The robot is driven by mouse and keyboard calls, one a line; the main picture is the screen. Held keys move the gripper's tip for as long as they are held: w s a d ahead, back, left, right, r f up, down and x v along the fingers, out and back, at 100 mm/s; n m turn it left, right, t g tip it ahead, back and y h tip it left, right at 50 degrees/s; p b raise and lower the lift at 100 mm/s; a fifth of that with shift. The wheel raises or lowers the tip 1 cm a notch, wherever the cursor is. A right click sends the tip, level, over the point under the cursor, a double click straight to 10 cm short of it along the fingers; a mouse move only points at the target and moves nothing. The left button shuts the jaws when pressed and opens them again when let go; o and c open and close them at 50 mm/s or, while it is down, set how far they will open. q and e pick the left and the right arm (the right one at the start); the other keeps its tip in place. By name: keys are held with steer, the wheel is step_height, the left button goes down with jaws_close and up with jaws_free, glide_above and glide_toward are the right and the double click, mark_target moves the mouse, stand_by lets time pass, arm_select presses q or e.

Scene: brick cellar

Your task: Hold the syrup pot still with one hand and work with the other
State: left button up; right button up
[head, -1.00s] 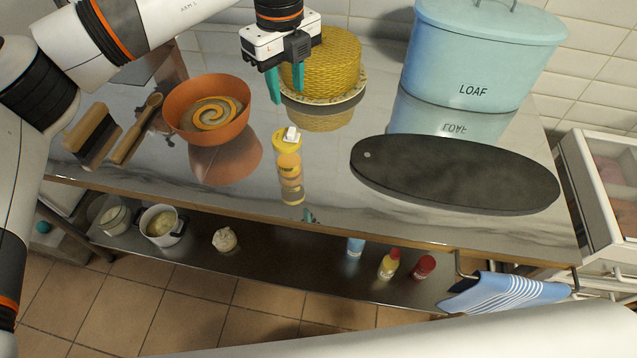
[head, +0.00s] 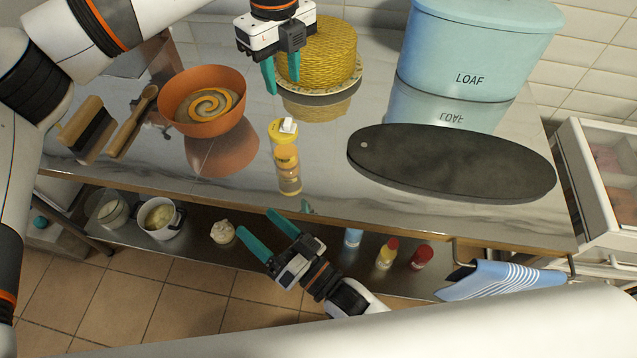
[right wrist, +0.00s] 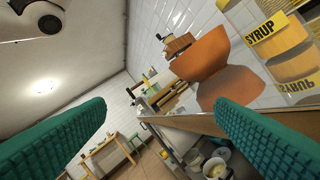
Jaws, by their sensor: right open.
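The syrup pot (head: 287,160) is a clear, upright container with a yellow lid and a white spout. My left gripper (head: 282,77) is open and empty, above and behind the pot, in front of the yellow woven basket. My right gripper (head: 257,224) is open and empty, in front of the table edge and nearer than the pot. Its two teal fingers also fill the lower right wrist view, with the pot outside them.
An orange bowl (head: 202,113) with a spiral filling stands left of the pot. A dark oval board (head: 450,165) lies to the right. The woven basket (head: 325,55) and a blue LOAF bin (head: 470,50) stand behind. A lower shelf holds bottles and pots.

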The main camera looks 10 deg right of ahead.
step_height(320, 180, up, 4)
steer(key=w+d+n+t+h, duration=0.1)
steer(key=w+d+n, duration=0.1)
steer(key=w+d, duration=0.1)
steer(key=n+h, duration=0.3)
steer(key=h, duration=0.1)
glide_toward(292, 155)
steer(key=shift+w+a, duration=0.35)
steer(key=shift+w+d, duration=0.1)
steer(key=shift+w, duration=0.2)
steer(key=x, duration=1.1)
steer(key=shift+w+f, duration=0.1)
steer(key=shift+w, duration=0.15)
steer(key=c, duration=1.1)
